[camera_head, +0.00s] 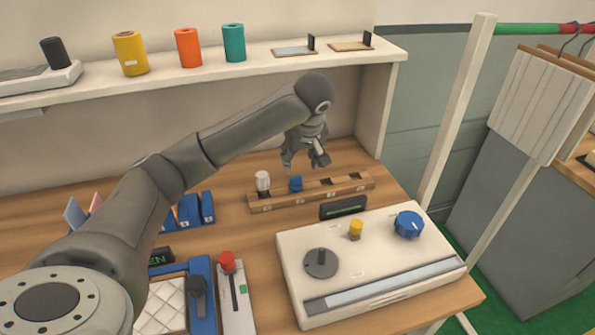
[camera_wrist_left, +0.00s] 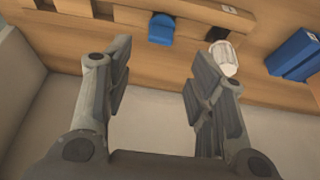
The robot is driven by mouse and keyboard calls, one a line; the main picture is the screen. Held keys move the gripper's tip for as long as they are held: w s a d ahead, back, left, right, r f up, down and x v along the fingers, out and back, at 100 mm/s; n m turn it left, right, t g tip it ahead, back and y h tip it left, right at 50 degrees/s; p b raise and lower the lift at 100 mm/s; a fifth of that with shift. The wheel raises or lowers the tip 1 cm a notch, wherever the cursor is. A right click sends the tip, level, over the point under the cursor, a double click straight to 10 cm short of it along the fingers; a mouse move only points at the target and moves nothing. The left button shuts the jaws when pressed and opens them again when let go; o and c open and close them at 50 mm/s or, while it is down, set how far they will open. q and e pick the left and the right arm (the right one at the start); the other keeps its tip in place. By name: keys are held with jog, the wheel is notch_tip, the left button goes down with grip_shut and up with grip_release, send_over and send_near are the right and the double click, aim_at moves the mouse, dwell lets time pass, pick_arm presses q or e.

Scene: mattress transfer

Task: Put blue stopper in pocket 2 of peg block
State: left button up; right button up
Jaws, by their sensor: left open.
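The blue stopper (camera_head: 295,184) sits at the block, right of the white stopper (camera_head: 262,182). In the left wrist view the blue stopper (camera_wrist_left: 161,29) and white stopper (camera_wrist_left: 223,60) show beyond the fingers. I cannot tell how deep the blue stopper sits or read the pocket numbers. My left gripper (camera_head: 304,161) is open and empty, behind and above the block, apart from the blue stopper. Its fingers spread in the wrist view (camera_wrist_left: 160,72). My right gripper is not in view.
The control panel (camera_head: 370,285) with a blue knob (camera_head: 409,225) stands in front of the block. Blue binders (camera_head: 195,211) stand to its left. Above, a shelf (camera_head: 210,77) holds yellow, orange and teal cylinders. Bare table lies behind the block.

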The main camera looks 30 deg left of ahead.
pick_arm(q)
jog(key=shift+v, duration=1.4)
